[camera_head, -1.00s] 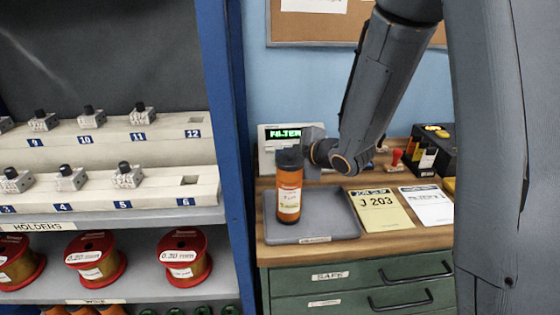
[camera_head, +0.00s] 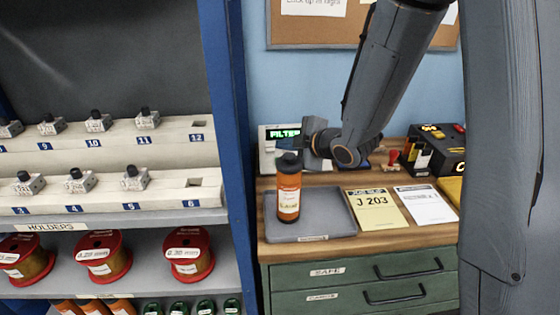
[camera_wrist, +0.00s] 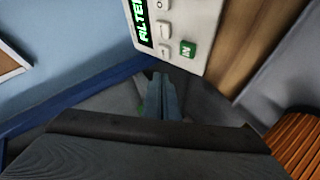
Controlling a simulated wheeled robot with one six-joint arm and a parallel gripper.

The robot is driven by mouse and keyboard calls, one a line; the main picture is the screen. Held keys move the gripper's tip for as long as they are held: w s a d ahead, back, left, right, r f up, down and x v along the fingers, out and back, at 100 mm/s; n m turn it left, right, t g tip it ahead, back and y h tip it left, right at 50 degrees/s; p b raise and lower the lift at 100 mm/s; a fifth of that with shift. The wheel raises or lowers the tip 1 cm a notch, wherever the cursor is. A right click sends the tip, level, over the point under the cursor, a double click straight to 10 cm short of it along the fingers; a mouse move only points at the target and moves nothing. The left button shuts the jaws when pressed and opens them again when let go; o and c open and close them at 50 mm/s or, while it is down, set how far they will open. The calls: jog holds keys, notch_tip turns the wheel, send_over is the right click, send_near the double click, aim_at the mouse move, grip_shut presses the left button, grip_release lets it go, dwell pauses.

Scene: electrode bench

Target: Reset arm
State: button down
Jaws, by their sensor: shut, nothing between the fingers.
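My gripper (camera_wrist: 163,95) is shut and empty in the wrist view, with its fingers together just below the display panel (camera_wrist: 175,28). In the head view my gripper is up behind the orange bottle (camera_head: 289,190), in front of the panel (camera_head: 270,135) with green letters; its fingertips are hard to make out there. The bottle has a dark cap and stands upright on the grey tray (camera_head: 335,222). Part of an orange ribbed thing (camera_wrist: 300,145) shows at the lower right of the wrist view.
A yellow J 203 card (camera_head: 376,210) and a white sheet (camera_head: 427,203) lie right of the tray. A black box (camera_head: 437,147) stands at the back right. On the left, a blue-framed shelf (camera_head: 228,120) holds several holders and red wire spools (camera_head: 188,255).

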jog(key=shift+d, duration=0.1)
